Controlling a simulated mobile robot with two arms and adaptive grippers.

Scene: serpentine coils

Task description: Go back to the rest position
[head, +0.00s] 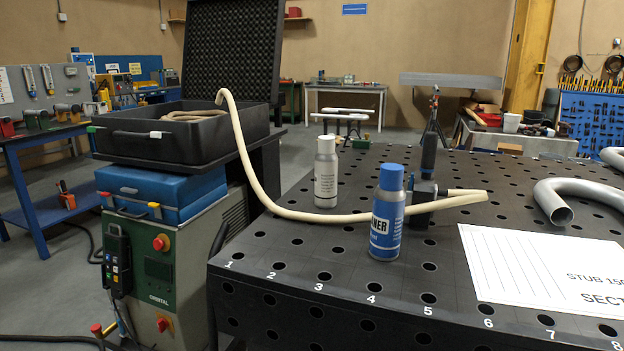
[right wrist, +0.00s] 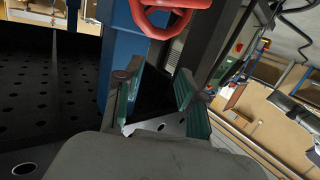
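No gripper or arm shows in the head view. My right gripper (right wrist: 156,88) shows in the right wrist view with its two green-padded fingers apart and nothing seen held between them. It is tilted, with the black perforated surface to its left. My left gripper is in neither view. A beige hose (head: 252,178) runs from the open black case (head: 178,140) across to a clamp (head: 424,205) on the perforated table (head: 290,262), and its free end lies past the clamp.
A blue-capped can (head: 387,214) and a white can (head: 326,172) stand on the table near the hose. A grey bent pipe (head: 575,192) and a white printed sheet (head: 545,270) lie at the right. A red curved part (right wrist: 168,18) and blue upright (right wrist: 122,50) are close to my right gripper.

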